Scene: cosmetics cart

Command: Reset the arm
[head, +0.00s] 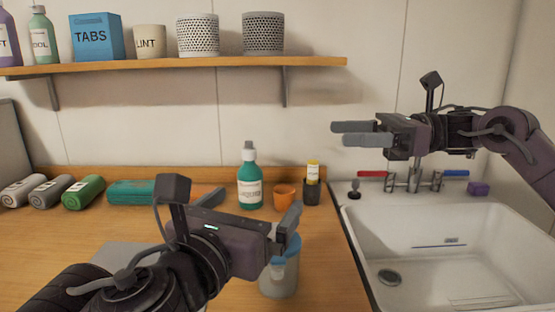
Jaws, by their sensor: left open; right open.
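My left gripper (288,228) is low over the wooden counter, in front of the bottle and cups. It is open, and one finger partly covers a grey container with a blue top (281,272); I cannot tell whether they touch. My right gripper (352,133) comes in from the right, raised in front of the wall and above the sink's back left edge. Its two grey fingers point left, apart, with nothing between them.
A white sink (440,222) with a tap (414,182) fills the right. A green bottle (250,188), an orange cup (284,197) and a dark cup (311,192) stand behind my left gripper. Rolled towels (84,192) lie left. A shelf (150,66) holds several containers.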

